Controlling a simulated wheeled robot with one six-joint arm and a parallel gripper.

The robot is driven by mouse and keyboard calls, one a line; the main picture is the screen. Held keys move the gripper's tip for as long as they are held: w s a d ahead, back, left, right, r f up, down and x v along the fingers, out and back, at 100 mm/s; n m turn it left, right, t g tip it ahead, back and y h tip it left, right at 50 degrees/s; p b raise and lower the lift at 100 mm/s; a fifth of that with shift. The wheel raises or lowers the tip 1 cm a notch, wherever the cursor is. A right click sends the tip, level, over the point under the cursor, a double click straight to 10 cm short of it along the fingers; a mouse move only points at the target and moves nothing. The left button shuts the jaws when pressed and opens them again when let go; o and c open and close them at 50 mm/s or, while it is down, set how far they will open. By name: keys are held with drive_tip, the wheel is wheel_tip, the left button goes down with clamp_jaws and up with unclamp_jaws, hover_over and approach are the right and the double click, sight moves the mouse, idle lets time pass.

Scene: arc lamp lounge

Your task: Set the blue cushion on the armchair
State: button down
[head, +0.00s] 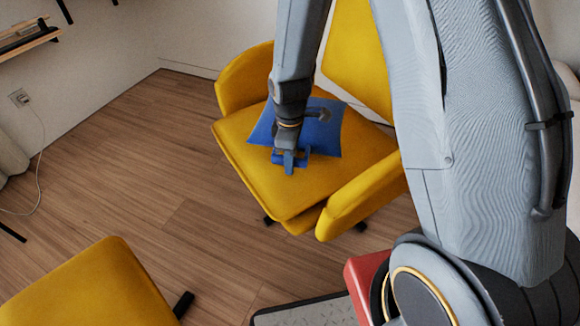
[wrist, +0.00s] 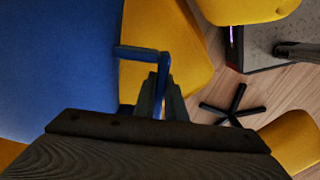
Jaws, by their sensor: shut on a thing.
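The blue cushion (head: 328,138) is over the seat of the yellow armchair (head: 245,150), in front of its backrest. It looks nearly flat and close to the seat; I cannot tell whether it rests fully on it. My gripper (head: 289,160) is at the cushion's near edge, shut on a blue handle-like part. In the wrist view, the cushion (wrist: 60,60) fills the left side. The gripper fingers (wrist: 160,90) close around the thin blue part there, and the yellow armchair (wrist: 165,45) shows beside it. My arm hides part of the cushion and the backrest.
Another yellow chair (head: 90,290) stands at the lower left. A shelf (head: 28,40) is on that wall at the upper left, with a cord hanging from an outlet (head: 19,97).

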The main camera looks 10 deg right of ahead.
drive_tip(key=shift+f, duration=0.9)
drive_tip(key=c, duration=1.8)
unclamp_jaws()
drive_tip(key=shift+f, duration=0.1)
